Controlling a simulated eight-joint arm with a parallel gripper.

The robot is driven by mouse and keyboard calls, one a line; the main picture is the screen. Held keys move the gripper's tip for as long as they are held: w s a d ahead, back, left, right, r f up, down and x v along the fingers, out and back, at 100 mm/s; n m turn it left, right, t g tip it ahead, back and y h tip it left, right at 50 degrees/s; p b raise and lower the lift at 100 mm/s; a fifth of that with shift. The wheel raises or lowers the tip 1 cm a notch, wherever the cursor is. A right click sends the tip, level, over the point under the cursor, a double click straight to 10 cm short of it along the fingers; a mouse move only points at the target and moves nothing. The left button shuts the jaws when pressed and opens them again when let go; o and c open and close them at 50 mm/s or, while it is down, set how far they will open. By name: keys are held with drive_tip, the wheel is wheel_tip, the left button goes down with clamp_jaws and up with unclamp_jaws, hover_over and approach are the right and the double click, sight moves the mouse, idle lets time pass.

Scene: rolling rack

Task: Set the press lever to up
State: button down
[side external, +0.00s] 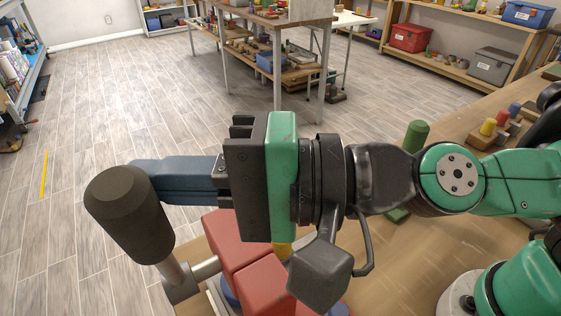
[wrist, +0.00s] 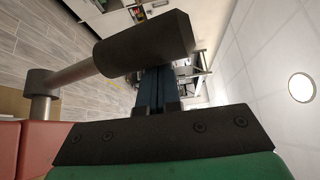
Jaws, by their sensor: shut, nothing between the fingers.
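The press lever has a thick black grip (side external: 130,215) and a grey metal shaft (side external: 172,272) that runs down to a pivot at the press's side. The grip stands above the pivot, leaning left in the side view. The press body (side external: 243,256) is red blocks, partly hidden behind my arm. My gripper (side external: 140,170) is shut and empty, its blue fingers pointing left with the tips right by the grip's upper end. In the wrist view the grip (wrist: 145,42) crosses in front of the fingers (wrist: 155,90) and hides their ends. I cannot tell whether they touch.
The press stands at the edge of a wooden table (side external: 405,262). A green cylinder (side external: 416,136) and a board of coloured pegs (side external: 497,130) are farther back on it. Open floor lies left of the lever. A workbench (side external: 270,20) and shelves stand far behind.

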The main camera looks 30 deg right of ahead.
drive_tip(key=shift+s, duration=0.1)
idle(0.4)
drive_tip(key=s+d+r, duration=0.3)
drive_tip(key=d+r, duration=0.1)
drive_tip(key=r, duration=0.3)
drive_tip(key=w+d+f+n+h, duration=0.6)
drive_tip(key=w+d+f, duration=0.2)
drive_tip(key=d+f, duration=0.1)
drive_tip(key=d+f+g+h, duration=0.1)
drive_tip(key=d+f+h, duration=0.3)
drive_tip(key=d, duration=0.4)
drive_tip(key=d+f+n+g+h, duration=0.1)
drive_tip(key=d+f+h, duration=0.3)
drive_tip(key=d, duration=0.4)
drive_tip(key=shift+d+f+g+h, duration=0.15)
drive_tip(key=shift+f+g+h, duration=0.3)
drive_tip(key=shift+f, duration=0.4)
